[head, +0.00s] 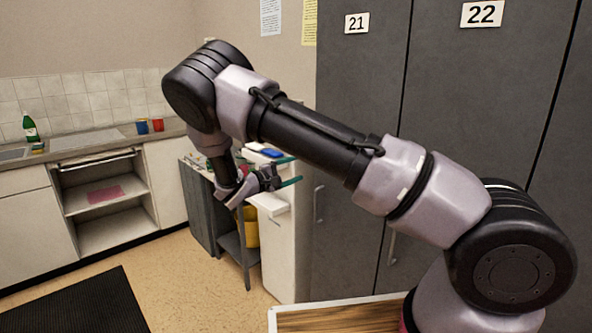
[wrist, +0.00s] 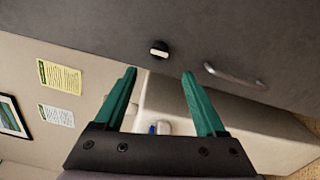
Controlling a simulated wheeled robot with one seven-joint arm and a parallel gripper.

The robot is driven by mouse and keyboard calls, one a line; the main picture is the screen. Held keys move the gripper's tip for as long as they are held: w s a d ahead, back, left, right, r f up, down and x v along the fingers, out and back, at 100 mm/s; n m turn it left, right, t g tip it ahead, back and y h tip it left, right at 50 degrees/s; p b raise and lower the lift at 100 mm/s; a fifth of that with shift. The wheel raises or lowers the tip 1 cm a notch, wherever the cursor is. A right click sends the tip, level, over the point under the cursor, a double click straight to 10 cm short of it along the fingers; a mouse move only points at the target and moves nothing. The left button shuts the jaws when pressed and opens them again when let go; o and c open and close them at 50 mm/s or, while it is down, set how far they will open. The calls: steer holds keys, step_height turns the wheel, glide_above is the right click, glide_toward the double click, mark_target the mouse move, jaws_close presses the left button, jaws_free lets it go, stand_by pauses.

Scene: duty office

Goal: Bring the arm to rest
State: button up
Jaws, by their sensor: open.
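My arm reaches up and out across the head view, bent at a high elbow. My gripper (head: 290,170) hangs at its far end, in front of the white cabinet and the grey lockers. Its green fingers point to the right. In the wrist view my gripper (wrist: 160,92) shows both green fingers spread apart with nothing between them. They point toward a grey locker door (wrist: 90,30) with a handle and a small knob.
Tall grey lockers (head: 360,90) marked 21 and 22 stand close on the right. A white cabinet (head: 285,245) carries blue items (head: 270,153). A wooden-topped surface (head: 335,318) lies at the front. A counter (head: 100,140) runs along the left wall. Floor (head: 190,275) is clear at centre left.

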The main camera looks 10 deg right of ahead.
steer(key=s+d+r+m+g+y, duration=0.4)
steer(key=s+d+r+g, duration=0.15)
steer(key=d, duration=0.25)
steer(key=s+d+r+m+g+y, duration=0.3)
steer(key=s+d+r+m+g, duration=0.1)
steer(key=s+d, duration=0.25)
steer(key=s+r+m+t+y, duration=0.5)
steer(key=s+r+y, duration=0.4)
steer(key=s+r, duration=0.8)
steer(key=s+t, duration=0.1)
steer(key=s, duration=0.3)
steer(key=shift+s+d+r+m+y, duration=0.2)
steer(key=shift+s+m+y, duration=0.1)
steer(key=shift+m, duration=0.1)
